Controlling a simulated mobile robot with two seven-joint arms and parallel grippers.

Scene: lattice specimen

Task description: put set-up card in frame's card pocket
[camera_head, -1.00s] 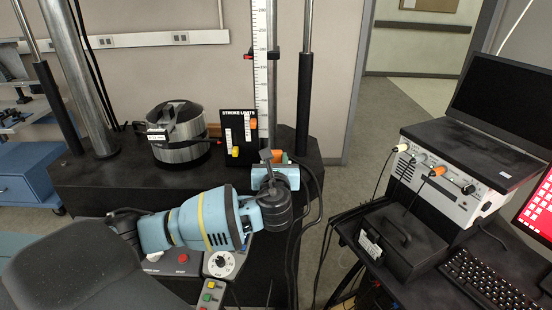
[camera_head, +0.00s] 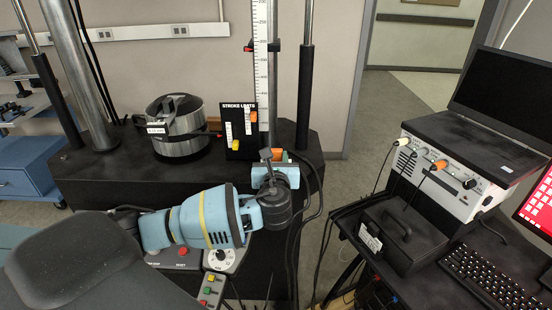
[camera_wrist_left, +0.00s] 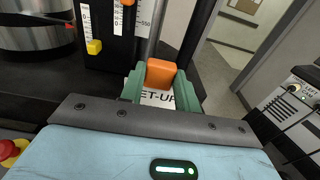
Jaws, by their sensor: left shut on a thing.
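My left gripper (camera_head: 278,157) is in front of the test frame. In the left wrist view its green fingers (camera_wrist_left: 161,88) are shut on a white card (camera_wrist_left: 158,98) with "SET-UP" lettering partly visible. An orange block (camera_wrist_left: 160,73) sits at the card's top, between the fingers; it also shows in the head view (camera_head: 277,154). The fingers hide the card's sides. The gripper is right of and in front of the black "STROKE LIMITS" board (camera_head: 238,142). I cannot make out the card pocket. My right gripper is not in view.
A metal cylinder (camera_head: 180,145) stands on the frame's black base (camera_head: 95,178), left of the board. A scale (camera_head: 262,70) and columns rise behind. Black cables hang right of the gripper. A side table holds a black case (camera_head: 405,235), an instrument (camera_head: 440,175) and a keyboard (camera_head: 495,275).

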